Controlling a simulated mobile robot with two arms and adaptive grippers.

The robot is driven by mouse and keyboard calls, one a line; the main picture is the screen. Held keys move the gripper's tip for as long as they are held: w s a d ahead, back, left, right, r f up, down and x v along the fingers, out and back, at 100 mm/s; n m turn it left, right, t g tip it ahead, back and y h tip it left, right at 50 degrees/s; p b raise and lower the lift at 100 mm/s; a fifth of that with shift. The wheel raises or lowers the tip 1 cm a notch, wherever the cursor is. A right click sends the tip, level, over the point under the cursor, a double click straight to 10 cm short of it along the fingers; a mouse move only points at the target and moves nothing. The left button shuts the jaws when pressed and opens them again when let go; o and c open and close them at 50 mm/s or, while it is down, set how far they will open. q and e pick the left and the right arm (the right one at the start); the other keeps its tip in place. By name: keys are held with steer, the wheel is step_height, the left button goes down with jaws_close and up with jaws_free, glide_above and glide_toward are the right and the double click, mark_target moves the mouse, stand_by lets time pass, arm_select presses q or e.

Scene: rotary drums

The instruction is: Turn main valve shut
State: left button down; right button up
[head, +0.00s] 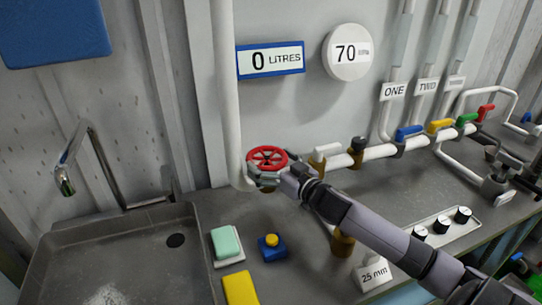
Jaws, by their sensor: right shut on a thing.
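The main valve is a red handwheel (267,157) at the foot of the white vertical pipe, near the middle of the head view. My right gripper (266,178) comes in from the lower right and is shut on the wheel's near side. Its fingers hide part of the wheel's lower rim and the valve body. My left gripper is not in view.
A metal sink (120,255) with a tap (66,180) is at left. A green sponge (226,243), a yellow block (240,289) and a blue-based button (271,247) lie in front of the valve. Pipes with coloured handles (408,132) run right. A display (270,60) reads 0 litres.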

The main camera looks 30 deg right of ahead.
steer(key=shift+a+m+h, duration=0.1)
steer(key=shift+m+h, duration=0.4)
steer(key=shift+h, duration=0.3)
steer(key=o, duration=0.8)
steer(key=s, duration=1.2)
steer(key=shift+a, duration=0.15)
